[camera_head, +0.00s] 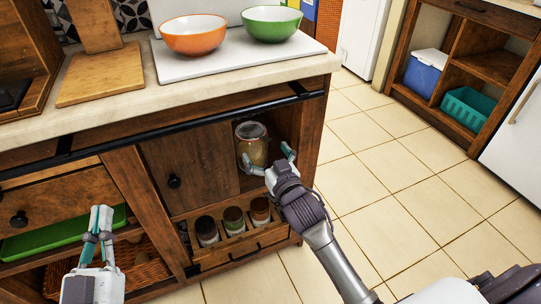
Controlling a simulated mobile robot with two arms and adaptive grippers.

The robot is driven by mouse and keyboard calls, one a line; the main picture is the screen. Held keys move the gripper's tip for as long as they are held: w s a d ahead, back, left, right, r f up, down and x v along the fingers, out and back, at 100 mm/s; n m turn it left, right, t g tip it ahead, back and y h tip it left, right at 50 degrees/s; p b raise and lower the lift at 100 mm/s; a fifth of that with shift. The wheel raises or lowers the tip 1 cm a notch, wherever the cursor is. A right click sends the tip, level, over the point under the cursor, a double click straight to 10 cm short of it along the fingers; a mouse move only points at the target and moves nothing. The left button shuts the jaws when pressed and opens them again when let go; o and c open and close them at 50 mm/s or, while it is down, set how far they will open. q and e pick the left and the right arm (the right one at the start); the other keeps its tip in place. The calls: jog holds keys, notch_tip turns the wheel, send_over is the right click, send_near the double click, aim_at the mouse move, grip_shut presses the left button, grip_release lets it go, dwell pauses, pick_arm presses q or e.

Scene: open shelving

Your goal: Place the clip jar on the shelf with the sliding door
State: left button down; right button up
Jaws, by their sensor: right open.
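The clip jar (252,140) is a clear glass jar with yellowish contents. It stands upright in the open right compartment of the lower cabinet. The sliding door (188,165), a wooden panel with a dark knob, hangs from a black rail and covers the space left of the jar. My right gripper (268,156) is open at the front of the jar, one finger near its lower left and the other to its right. I cannot tell whether the fingers touch it. My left gripper (101,210) is low at the left, away from the jar, its fingers close together and apparently empty.
Below the jar, a wooden rack (240,245) holds several spice jars. A green tray (45,240) and a wicker basket (140,262) fill the left shelves. An orange bowl (194,36) and a green bowl (271,24) stand on the countertop. The tiled floor (400,170) at right is clear.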

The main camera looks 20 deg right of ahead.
pick_arm(q)
jog(key=f+g, duration=0.1)
jog(key=f+g+y, duration=0.1)
jog(key=f, duration=0.1)
jog(key=shift+w+a+f, duration=0.1)
jog(key=shift+w+a, duration=0.05)
jog(key=shift+w, duration=0.25)
pick_arm(e)
jog(key=s+a+r+n+y, duration=0.1)
jog(key=s+a+r+y, duration=0.1)
jog(key=s+r, duration=0.3)
jog(key=s+a+r+n+t+y, duration=0.1)
jog(key=s+a+r, duration=0.3)
jog(key=s, duration=0.8)
jog(key=shift+s+a+r+t+y, duration=0.2)
jog(key=shift+a+r+t+y, duration=0.15)
jog(key=shift+a+y, duration=0.2)
